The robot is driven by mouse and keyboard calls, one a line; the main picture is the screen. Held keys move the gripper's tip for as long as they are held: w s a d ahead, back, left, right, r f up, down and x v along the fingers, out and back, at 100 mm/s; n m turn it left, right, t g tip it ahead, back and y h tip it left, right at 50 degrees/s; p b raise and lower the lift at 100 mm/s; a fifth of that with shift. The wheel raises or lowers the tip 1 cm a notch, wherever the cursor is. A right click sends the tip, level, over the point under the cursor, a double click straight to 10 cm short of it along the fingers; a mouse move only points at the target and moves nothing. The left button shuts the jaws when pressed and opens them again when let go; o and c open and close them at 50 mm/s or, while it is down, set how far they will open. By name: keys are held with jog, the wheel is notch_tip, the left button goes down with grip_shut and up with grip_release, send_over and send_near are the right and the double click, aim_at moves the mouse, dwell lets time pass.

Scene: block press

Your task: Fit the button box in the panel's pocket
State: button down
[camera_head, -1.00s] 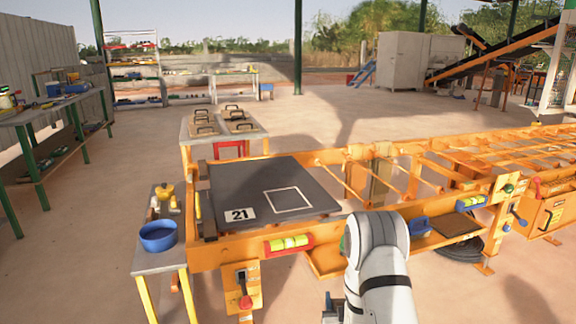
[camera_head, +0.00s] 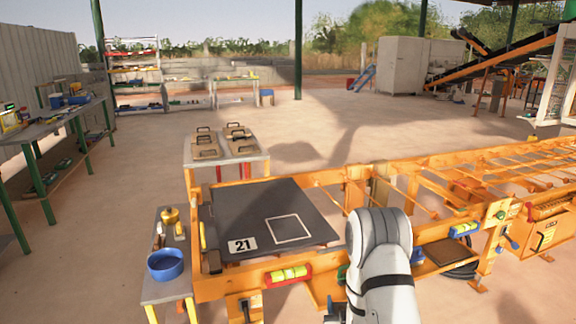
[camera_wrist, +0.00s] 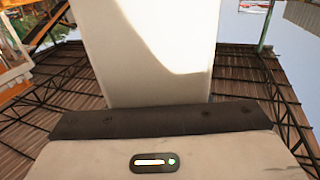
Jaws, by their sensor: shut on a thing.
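I cannot make out the button box in either view. The panel's pocket is not clearly visible either; an orange panel (camera_head: 545,232) with a sign and levers stands at the far right of the head view, its face too small to read. My white arm (camera_head: 383,262) reaches down at the lower middle, in front of the orange frame. Its gripper fingers are out of sight, and so is anything between them. The wrist view shows a large pale surface, a dark band and a cream housing with a small lit indicator, but no fingertips.
The orange frame (camera_head: 325,266) runs across the front and right, bearing a dark plate (camera_head: 258,212) marked 21 with a white square outline. A side table holds a blue bowl (camera_head: 166,266). A wooden board (camera_head: 447,253) lies on a shelf right of my arm. Open floor lies behind.

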aim_at(342, 308)
jog(key=s, duration=0.1)
jog(key=s+r, duration=0.1)
jog(key=shift+s+r, duration=0.2)
jog(key=shift+s, duration=0.15)
jog(key=shift+d, duration=0.1)
